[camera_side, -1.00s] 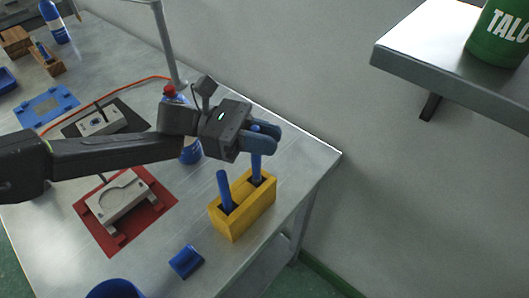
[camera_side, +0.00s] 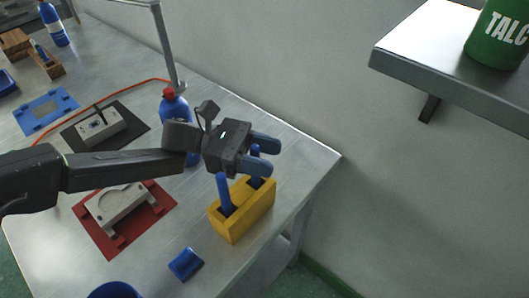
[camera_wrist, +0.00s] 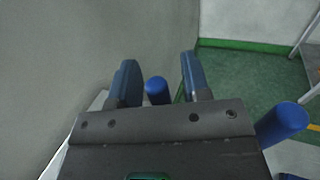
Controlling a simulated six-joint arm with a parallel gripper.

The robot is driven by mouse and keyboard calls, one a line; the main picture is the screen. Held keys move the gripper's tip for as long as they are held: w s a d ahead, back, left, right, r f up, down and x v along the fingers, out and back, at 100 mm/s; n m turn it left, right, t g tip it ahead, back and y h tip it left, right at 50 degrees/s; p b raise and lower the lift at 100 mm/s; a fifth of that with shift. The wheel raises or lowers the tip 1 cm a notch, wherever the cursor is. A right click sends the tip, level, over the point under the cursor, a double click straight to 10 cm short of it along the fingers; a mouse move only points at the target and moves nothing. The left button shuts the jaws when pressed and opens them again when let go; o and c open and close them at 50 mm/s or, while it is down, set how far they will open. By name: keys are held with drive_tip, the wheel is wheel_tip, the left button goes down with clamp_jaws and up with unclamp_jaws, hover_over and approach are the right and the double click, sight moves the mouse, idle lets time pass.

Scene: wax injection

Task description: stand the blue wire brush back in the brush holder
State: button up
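The yellow brush holder (camera_side: 246,211) stands on the bench near its right edge. Two blue brush handles stand upright in it: a front handle (camera_side: 223,190) in the near slot and a rear handle (camera_side: 255,151) in the far slot. The brush heads are hidden inside the holder. My gripper (camera_side: 263,156) is open around the rear handle, just above the holder. In the wrist view the rear handle's top (camera_wrist: 156,90) lies between the spread fingers, with gaps on both sides. The front handle (camera_wrist: 283,124) is outside the fingers at right.
A small blue block (camera_side: 186,263) lies in front of the holder. A red mat (camera_side: 116,240) with a grey mould is to the left. A blue bottle with a red cap (camera_side: 174,104) stands behind my arm. A shelf (camera_side: 440,80) with a green talc tin (camera_side: 499,32) is upper right.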

drive_tip(key=v, duration=0.7)
drive_tip(key=shift+a, duration=0.25)
drive_tip(key=shift+w+r, duration=0.1)
drive_tip(key=shift+r, duration=0.1)
drive_tip(key=s+a+r+m+t+y, duration=0.35)
drive_tip(key=a+r, duration=0.35)
drive_tip(key=a, duration=0.3)
drive_tip(key=s+a+r+m+t+y, duration=0.2)
drive_tip(key=s+a+r+m+y, duration=0.3)
drive_tip(key=a, duration=0.5)
drive_tip(key=s+a+f+m+t+y, duration=0.1)
drive_tip(key=s+a+m+t+y, duration=0.1)
drive_tip(key=s+a, duration=0.5)
drive_tip(key=s+a+f+m+t+y, duration=0.1)
drive_tip(key=s+a+m+t+y, duration=0.2)
drive_tip(key=a, duration=1.1)
drive_tip(key=s+t+y, duration=0.2)
drive_tip(key=s+y, duration=0.1)
drive_tip(key=s, duration=0.1)
drive_tip(key=shift+f, duration=0.2)
